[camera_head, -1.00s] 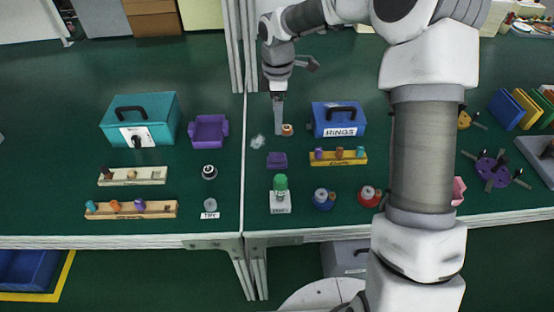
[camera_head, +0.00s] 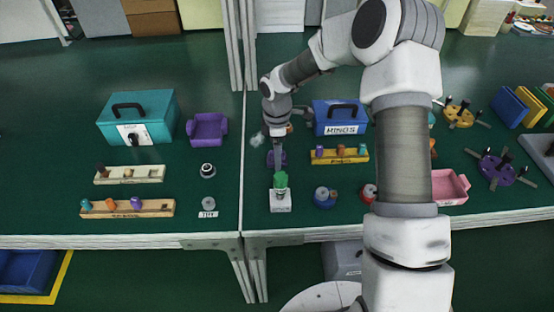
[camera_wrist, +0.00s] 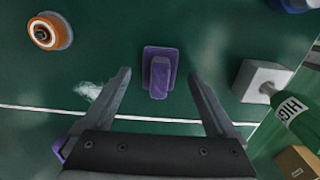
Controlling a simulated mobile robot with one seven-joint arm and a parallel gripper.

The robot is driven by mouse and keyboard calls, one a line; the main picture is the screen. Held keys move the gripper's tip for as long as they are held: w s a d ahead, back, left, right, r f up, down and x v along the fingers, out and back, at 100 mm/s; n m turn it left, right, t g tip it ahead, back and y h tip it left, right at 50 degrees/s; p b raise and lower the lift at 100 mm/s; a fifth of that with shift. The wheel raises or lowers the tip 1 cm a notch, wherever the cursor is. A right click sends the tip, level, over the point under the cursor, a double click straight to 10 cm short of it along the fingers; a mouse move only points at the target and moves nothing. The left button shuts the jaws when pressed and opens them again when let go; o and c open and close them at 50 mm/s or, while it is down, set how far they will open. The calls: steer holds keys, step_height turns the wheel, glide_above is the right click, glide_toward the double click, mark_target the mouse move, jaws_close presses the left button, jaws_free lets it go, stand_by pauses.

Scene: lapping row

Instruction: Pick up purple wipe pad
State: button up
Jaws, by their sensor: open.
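The purple wipe pad (camera_wrist: 160,70) lies on the green table top, a dark purple block with a raised grip on it. In the wrist view it sits ahead of and between the open fingers of my gripper (camera_wrist: 163,98), and nothing is held. In the head view my gripper (camera_head: 277,158) hangs right over the pad (camera_head: 272,160) and hides part of it. Whether the fingers touch the pad cannot be told.
A yellow rack (camera_head: 340,155) with small pegs and a blue box (camera_head: 340,117) are to the right. An orange-rimmed roll (camera_wrist: 48,32) lies nearby. A whitish smear (camera_wrist: 88,90) marks the table.

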steer(key=shift+f, duration=0.75)
steer(key=shift+c, duration=0.3)
steer(key=c, duration=1.4)
steer(key=shift+r, duration=0.15)
step_height(320, 180, up, 4)
steer(key=shift+f+p, duration=0.1)
steer(key=shift+p, duration=0.3)
steer(key=w+d+r, duration=0.1)
steer(key=d+r, duration=0.1)
steer(key=d, duration=0.1)
steer(key=w+d+r+p, duration=0.1)
steer(key=d+r, duration=0.1)
steer(key=d, duration=0.2)
steer(key=w+d+r, duration=0.1)
steer(key=d+r, duration=0.2)
steer(key=d, duration=0.1)
steer(key=shift+d+p, duration=0.15)
steer(key=shift+p, duration=0.15)
